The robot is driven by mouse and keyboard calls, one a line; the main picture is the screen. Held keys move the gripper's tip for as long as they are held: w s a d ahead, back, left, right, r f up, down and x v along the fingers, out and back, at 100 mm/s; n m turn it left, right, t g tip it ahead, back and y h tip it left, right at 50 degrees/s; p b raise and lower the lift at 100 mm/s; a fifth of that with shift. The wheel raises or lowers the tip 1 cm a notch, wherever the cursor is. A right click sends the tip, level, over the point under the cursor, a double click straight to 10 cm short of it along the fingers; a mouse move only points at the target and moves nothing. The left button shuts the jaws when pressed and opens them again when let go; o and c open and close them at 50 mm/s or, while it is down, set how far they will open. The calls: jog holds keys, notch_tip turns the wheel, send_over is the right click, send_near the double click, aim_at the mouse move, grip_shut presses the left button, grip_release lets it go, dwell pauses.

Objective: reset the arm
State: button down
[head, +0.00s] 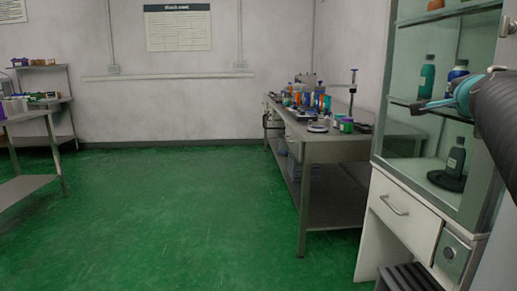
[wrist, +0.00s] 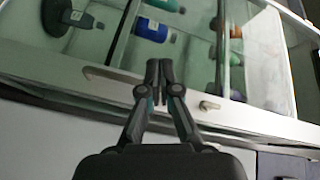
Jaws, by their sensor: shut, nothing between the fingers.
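My gripper (wrist: 159,72) is shut and empty in the wrist view, its two fingertips together in front of the glass cabinet. In the head view my arm reaches in at the right edge, and the gripper (head: 424,106) points left in front of the cabinet (head: 440,45). Whether it touches the cabinet I cannot tell.
The cabinet holds several bottles, one a green bottle (head: 427,79); a white drawer (head: 402,210) sits below. A long metal workbench (head: 338,151) with many small items stands left of it. Another metal table (head: 25,117) is at far left. Green floor (head: 160,220) between is clear.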

jog(key=s+a+f+n+g+y, duration=0.3)
jog(key=a+f+n, duration=0.3)
jog(key=f, duration=0.6)
jog(key=s+a+f+n+g+y, duration=0.25)
jog(key=a+f+n, duration=0.25)
jog(key=a+f, duration=0.55)
jog(key=s+a+f+n+g+y, duration=0.3)
jog(key=s+a+f+n, duration=0.5)
jog(key=s+a+f, duration=0.4)
jog(key=s+f+g, duration=0.1)
jog(key=s+f, duration=0.2)
jog(key=f, duration=0.1)
jog(key=shift+s+a+f+n, duration=0.15)
jog(key=shift+s+a+n, duration=0.15)
jog(key=shift+s, duration=0.1)
jog(key=shift+g, duration=0.25)
